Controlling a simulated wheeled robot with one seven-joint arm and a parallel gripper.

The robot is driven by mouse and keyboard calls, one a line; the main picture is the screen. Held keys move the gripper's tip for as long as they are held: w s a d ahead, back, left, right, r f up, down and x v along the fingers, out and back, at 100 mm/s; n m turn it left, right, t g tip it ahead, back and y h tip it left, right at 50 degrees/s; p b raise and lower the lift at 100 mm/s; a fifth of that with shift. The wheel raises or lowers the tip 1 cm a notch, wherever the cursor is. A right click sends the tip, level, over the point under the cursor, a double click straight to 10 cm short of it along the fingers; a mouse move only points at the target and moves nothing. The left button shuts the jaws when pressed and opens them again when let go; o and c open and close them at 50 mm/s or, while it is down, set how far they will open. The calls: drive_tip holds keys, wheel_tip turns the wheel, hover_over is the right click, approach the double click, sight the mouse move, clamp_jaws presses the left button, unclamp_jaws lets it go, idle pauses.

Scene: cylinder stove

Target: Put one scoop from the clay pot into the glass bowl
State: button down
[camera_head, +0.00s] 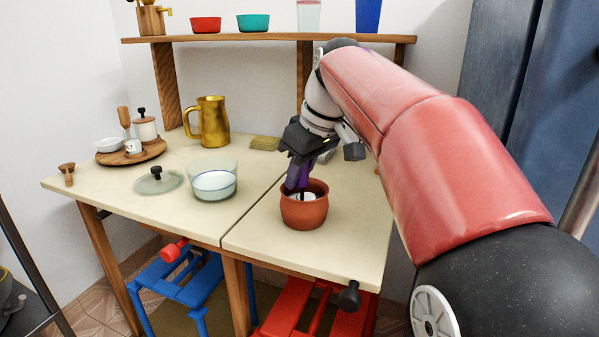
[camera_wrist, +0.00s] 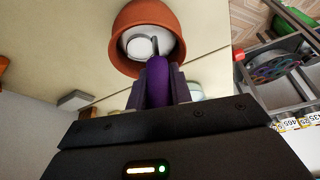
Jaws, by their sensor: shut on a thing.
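The clay pot (camera_head: 304,211) stands on the right part of the table, and its open mouth shows in the wrist view (camera_wrist: 124,50). My gripper (camera_head: 297,182) is above the pot, shut on the purple handle of a scoop (camera_wrist: 158,72). The scoop points down into the pot; its lower end is inside, at the white stuff (camera_wrist: 140,46). How much the scoop holds cannot be told. The glass bowl (camera_head: 213,181) stands left of the pot, apart from it, with something white inside. Its glass lid (camera_head: 158,181) lies on the table to the left.
A brass pitcher (camera_head: 209,122) stands behind the bowl. A round wooden tray (camera_head: 131,156) with small jars is at the back left. A shelf (camera_head: 270,38) with bowls and glasses runs above the table. The table is clear between pot and bowl.

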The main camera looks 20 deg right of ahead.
drive_tip(key=shift+r+p, duration=2.15)
drive_tip(key=shift+r, duration=0.5)
drive_tip(key=shift+r+p, duration=0.5)
drive_tip(key=shift+r, duration=0.7)
